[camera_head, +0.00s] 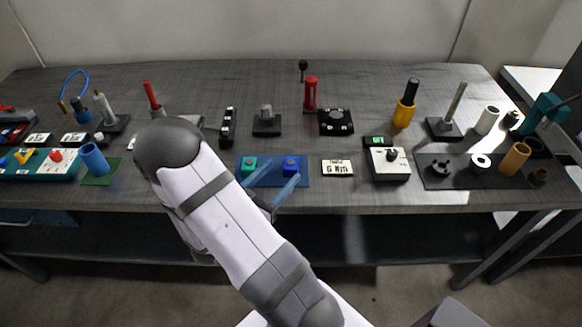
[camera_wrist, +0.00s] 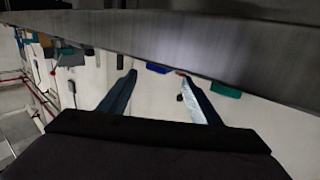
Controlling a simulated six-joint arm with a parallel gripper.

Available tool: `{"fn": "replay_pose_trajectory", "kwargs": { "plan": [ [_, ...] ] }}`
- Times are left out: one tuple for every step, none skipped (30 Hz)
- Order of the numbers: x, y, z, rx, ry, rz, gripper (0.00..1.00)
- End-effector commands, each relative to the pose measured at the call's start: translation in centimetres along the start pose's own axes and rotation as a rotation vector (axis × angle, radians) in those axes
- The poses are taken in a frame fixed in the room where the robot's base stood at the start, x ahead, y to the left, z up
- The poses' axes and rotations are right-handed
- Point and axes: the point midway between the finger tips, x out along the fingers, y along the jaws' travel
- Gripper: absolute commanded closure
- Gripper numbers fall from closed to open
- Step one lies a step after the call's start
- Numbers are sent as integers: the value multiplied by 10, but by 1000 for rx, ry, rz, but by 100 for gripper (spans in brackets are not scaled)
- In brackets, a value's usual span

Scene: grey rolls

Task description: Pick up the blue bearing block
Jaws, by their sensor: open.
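The blue bearing block (camera_head: 291,164) sits on the right part of a blue mat (camera_head: 270,180) near the table's front edge in the head view. My gripper (camera_head: 286,170) is open and empty. Its two blue fingers overlap the mat in the picture, in front of the blocks. In the wrist view, which looks upside down, the open fingers (camera_wrist: 158,76) frame a small blue shape (camera_wrist: 158,68), probably the blue block. A teal shape (camera_wrist: 228,90) shows to its right. The remaining distance is unclear.
A label plate (camera_head: 338,168) and a white box with a knob (camera_head: 389,164) stand to the right. A dark stand (camera_head: 266,124), a red tool (camera_head: 310,93) and a black plate (camera_head: 336,121) are behind. My arm hides the table to the left.

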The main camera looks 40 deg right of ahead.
Motion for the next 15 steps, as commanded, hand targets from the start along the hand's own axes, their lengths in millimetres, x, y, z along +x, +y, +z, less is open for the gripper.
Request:
{"fn": "replay_pose_trajectory", "kwargs": {
  "plan": [
    [5,1,0,0,0,5,42],
    [7,1,0,0,0,4,42],
    [10,1,0,0,0,4,42],
    [11,1,0,0,0,4,42],
    [12,1,0,1,0,3,42],
    [12,1,0,1,0,2,42],
    [12,0,0,1,0,2,42],
    [12,0,0,1,0,1,42],
    [13,0,0,1,0,2,42],
    [14,0,0,1,0,2,42],
    [16,0,0,1,-1,2,42],
    [19,1,0,1,-1,4,42],
    [22,1,0,1,-1,6,42],
    [25,0,0,1,-1,5,42],
    [30,0,1,1,-1,7,42]
  ]
}}
